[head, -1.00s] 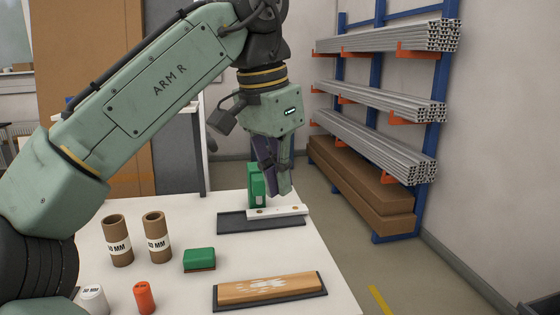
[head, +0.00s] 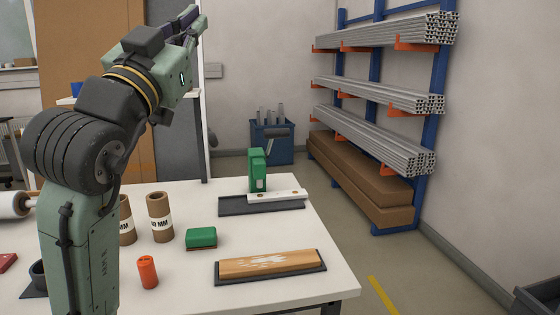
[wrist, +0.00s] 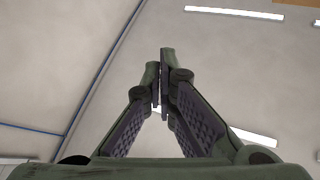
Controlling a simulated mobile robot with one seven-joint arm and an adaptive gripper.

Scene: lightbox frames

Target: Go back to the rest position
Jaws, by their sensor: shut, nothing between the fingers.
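My gripper (head: 190,20) is raised high above the left part of the white table in the head view, pointing up and to the right. Its two fingers are closed together with nothing between them. The wrist view shows the fingertips (wrist: 161,80) together against the ceiling. My arm is folded upright at the left and hides part of the table behind it. No object touches the gripper.
The white table (head: 330,225) holds a green upright tool (head: 257,172) by a white bar (head: 277,196), a wooden block (head: 268,264), a green block (head: 201,238), an orange cylinder (head: 147,271) and cardboard tubes (head: 161,217). A blue rack (head: 375,110) stands at the right.

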